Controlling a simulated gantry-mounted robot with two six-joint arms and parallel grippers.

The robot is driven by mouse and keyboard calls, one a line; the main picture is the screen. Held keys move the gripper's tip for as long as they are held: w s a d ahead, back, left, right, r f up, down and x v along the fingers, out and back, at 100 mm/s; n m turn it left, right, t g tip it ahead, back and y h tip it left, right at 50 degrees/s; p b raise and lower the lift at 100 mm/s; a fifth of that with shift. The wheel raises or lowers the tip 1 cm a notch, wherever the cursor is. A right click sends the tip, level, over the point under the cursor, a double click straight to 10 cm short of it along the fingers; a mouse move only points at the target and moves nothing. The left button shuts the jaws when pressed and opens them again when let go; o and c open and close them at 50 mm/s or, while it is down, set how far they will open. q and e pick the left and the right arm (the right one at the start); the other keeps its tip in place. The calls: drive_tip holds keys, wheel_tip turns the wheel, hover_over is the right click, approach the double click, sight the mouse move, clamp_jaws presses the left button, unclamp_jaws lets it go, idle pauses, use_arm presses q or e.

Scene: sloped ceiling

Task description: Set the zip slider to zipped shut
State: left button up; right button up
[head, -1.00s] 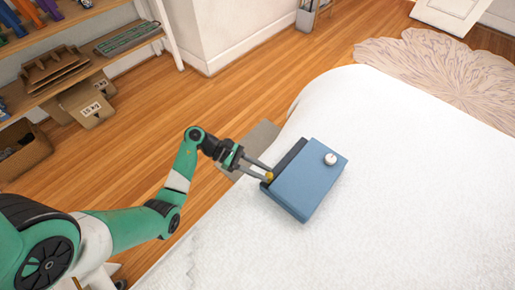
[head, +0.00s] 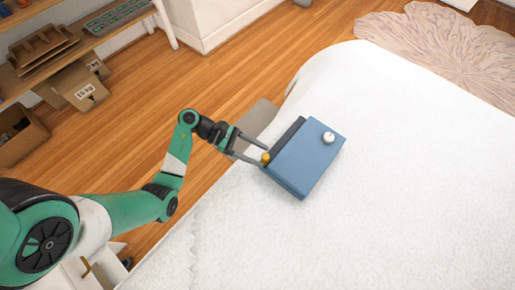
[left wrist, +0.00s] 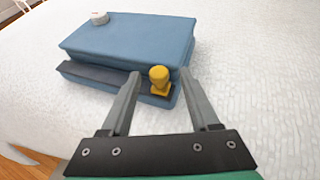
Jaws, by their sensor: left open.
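The zip slider (head: 265,157) is a small yellow tab. It stands at the near left end of a dark strip (head: 287,138) along one side of a blue case (head: 307,160) on the white bed. In the left wrist view the yellow slider (left wrist: 159,77) stands upright near the right end of the dark strip (left wrist: 95,76). My left gripper (head: 262,155) is open, its fingers on either side of the slider, with gaps visible in the wrist view. My right gripper is out of view.
A white round knob (head: 328,137) sits on top of the case. The white bed cover (head: 420,190) is clear around it. A shelf with boxes stands at the upper left, beyond the wooden floor (head: 150,110).

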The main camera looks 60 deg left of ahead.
use_arm(q)
drive_tip(key=p+v, duration=0.2)
drive_tip(key=v, duration=0.9)
drive_tip(key=shift+s+a+p, duration=0.15)
drive_tip(key=shift+a+p, duration=0.1)
drive_tip(key=shift+p, duration=0.15)
